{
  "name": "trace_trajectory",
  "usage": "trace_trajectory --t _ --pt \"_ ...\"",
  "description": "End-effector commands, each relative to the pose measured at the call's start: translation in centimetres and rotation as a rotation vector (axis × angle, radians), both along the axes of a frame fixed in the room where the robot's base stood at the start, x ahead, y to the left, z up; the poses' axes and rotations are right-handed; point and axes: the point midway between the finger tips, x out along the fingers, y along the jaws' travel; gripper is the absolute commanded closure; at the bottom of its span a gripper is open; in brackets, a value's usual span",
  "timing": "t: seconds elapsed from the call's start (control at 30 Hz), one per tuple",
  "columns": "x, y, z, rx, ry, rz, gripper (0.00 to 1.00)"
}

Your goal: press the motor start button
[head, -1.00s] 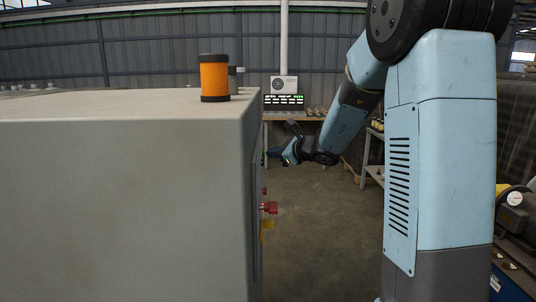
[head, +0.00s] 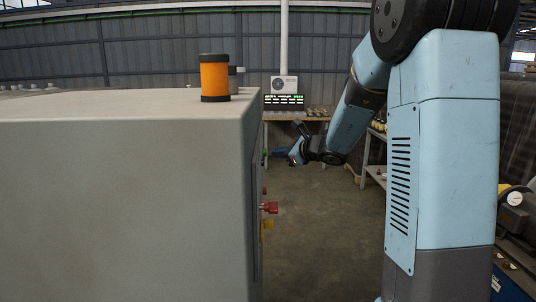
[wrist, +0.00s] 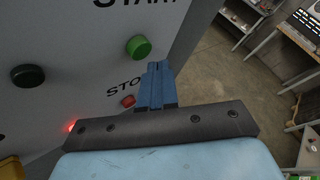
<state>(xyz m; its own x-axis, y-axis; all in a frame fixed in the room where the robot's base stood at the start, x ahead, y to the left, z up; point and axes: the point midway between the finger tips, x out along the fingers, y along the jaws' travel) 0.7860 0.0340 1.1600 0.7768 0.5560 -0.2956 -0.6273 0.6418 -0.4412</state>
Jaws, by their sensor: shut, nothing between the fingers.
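In the wrist view a green button (wrist: 138,47) stands out from the grey panel under the word START, whose top is cut off. A red button (wrist: 127,101) sits beside the word STOP, lower on the panel. My gripper (wrist: 160,66) is shut and empty. Its blue fingers appear just right of and below the green button, with a gap between them in the picture. In the head view my gripper (head: 278,152) is beside the right face of the grey cabinet (head: 130,200), a little off it.
A black button (wrist: 27,76) is on the panel's left. A red handle (head: 269,208) juts from the cabinet face below my gripper. An orange beacon (head: 214,77) stands on the cabinet top. Open floor (head: 325,220) lies right of the cabinet; a bench (head: 300,118) stands behind.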

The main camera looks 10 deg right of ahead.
Motion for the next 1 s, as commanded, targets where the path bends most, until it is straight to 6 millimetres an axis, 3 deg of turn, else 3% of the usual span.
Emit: trace_trajectory --t 0.6,1.0 --pt "-0.9 -4.5 0.0 -0.001 0.0 -0.001 1.0" --pt "-0.9 -4.8 0.0 0.0 0.0 0.0 1.0"
